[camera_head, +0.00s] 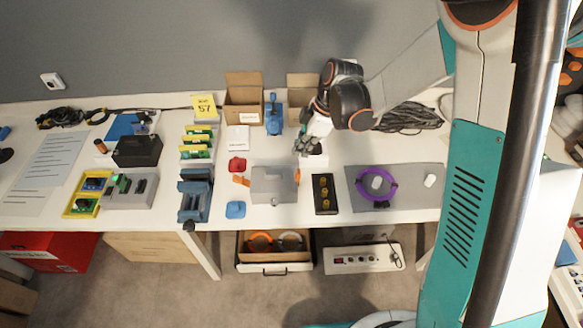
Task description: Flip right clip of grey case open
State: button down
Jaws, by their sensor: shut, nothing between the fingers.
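The grey case (272,185) lies on the white table near its front edge, in the middle of the head view. An orange clip (241,180) sticks out at its left side. The right clip (297,176) is a small orange spot at the case's right edge; its exact position is too small to tell. My gripper (304,150) hangs above the table behind the case's right end, apart from it. Its fingers are shut and hold nothing.
A black tray with yellow round pieces (325,194) stands just right of the case. A red piece (237,164) and a blue piece (235,209) lie to its left. Open cartons (244,95) stand behind. A purple ring (376,186) lies on a grey mat (423,197) farther right.

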jog(key=b, duration=0.3)
send_over(286, 179)
jog(key=d, duration=0.2)
jog(key=f, duration=0.9)
jog(key=shift+a+f, duration=0.2)
jog(key=shift+f, duration=0.05)
jog(key=shift+d, duration=0.1)
